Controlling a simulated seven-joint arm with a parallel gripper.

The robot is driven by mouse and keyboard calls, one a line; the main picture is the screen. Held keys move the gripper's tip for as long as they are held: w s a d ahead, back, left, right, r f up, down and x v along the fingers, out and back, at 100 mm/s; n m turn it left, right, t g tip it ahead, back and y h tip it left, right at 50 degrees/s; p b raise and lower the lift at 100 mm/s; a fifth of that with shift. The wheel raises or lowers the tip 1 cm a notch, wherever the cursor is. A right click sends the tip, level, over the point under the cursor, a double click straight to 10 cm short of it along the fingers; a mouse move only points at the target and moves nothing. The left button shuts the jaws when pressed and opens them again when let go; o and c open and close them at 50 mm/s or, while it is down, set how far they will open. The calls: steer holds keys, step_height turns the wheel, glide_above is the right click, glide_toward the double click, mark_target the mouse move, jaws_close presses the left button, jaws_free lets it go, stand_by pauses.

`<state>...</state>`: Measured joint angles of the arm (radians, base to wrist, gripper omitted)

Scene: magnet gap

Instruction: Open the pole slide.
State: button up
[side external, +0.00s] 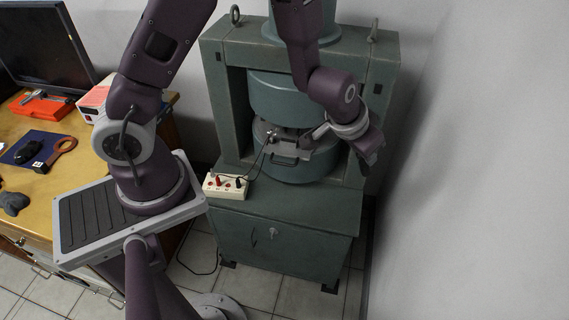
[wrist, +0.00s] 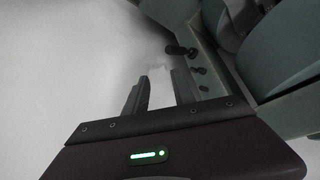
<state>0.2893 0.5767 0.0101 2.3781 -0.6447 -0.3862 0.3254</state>
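The magnet (side external: 315,92) is a green frame with two large round poles, one above the other. In the gap between them sits a pale grey plate with a small instrument and wires, which looks like the pole slide (side external: 268,143). A dark bar handle (side external: 284,161) shows at its front. Contact with the slide cannot be told. In the wrist view my gripper (wrist: 159,86) has its two dark fingers apart, with a faint pale shape beyond the tips. The magnet's green body (wrist: 280,60) is at right.
A white box with red and black terminals (side external: 226,186) stands on the cabinet ledge (side external: 290,208), wired to the gap. A wooden desk (side external: 70,185) with a monitor (side external: 42,45) and tools is at left. The pale wall (side external: 480,160) lies to the right.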

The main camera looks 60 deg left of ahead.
steer(key=s+a+f+m+y, duration=0.15)
steer(key=a+f+y, duration=0.35)
steer(key=f, duration=0.8)
steer(key=m+t+y, duration=0.5)
steer(key=m, duration=0.3)
glide_toward(285, 164)
steer(key=r+x, duration=0.1)
steer(key=x, duration=0.6)
steer(key=f+x, duration=0.1)
steer(key=x, duration=0.2)
steer(key=shift+a+f, duration=0.15)
steer(key=shift+c, duration=0.4)
jaws_close()
